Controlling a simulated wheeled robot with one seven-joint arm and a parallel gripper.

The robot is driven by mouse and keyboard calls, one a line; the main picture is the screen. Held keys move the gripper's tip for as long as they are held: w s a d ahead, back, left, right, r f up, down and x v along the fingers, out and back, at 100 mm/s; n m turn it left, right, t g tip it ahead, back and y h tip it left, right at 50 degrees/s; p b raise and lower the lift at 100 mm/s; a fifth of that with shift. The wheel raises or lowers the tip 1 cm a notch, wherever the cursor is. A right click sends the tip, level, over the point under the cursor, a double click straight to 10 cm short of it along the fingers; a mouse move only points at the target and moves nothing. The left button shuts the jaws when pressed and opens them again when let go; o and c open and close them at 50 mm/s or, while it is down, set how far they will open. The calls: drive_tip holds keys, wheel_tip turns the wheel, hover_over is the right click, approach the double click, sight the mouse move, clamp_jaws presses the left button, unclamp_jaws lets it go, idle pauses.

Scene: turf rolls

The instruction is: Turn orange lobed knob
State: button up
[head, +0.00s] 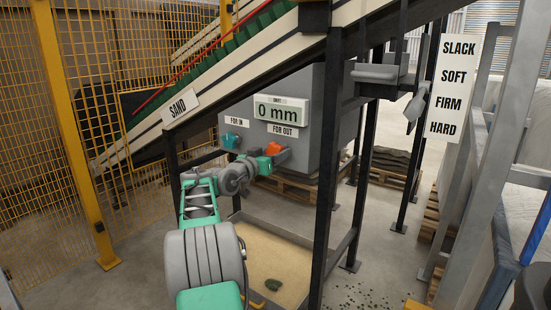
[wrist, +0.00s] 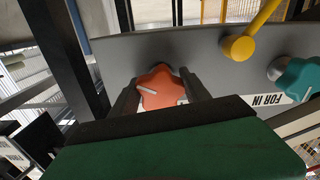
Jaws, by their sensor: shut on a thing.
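The orange lobed knob (head: 273,148) sits on the grey machine panel, below the "FOR OUT" label. It also shows in the wrist view (wrist: 162,88), with a pale pointer line on its face. My gripper (head: 262,160) is at the knob in the head view. In the wrist view my gripper (wrist: 160,95) has one dark finger on each side of the knob, closed on it. The lower part of the knob is hidden behind my gripper's body there.
A teal knob (head: 231,140) is left of the orange one, by the "FOR IN" label. A display (head: 281,111) reads "0 mm". A yellow lever (wrist: 245,42) is close by in the wrist view. A dark post (head: 330,150) stands right of my arm; a sand tray (head: 262,262) lies below.

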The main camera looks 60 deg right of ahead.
drive_tip(key=shift+r, duration=0.15)
idle(0.3)
drive_tip(key=o, duration=1.4)
drive_tip(key=w+a+p, duration=0.1)
drive_tip(key=a, duration=0.6)
drive_tip(key=shift+w+a+p, duration=0.15)
drive_tip(key=shift+a+p, duration=0.15)
drive_tip(key=shift+p, duration=0.1)
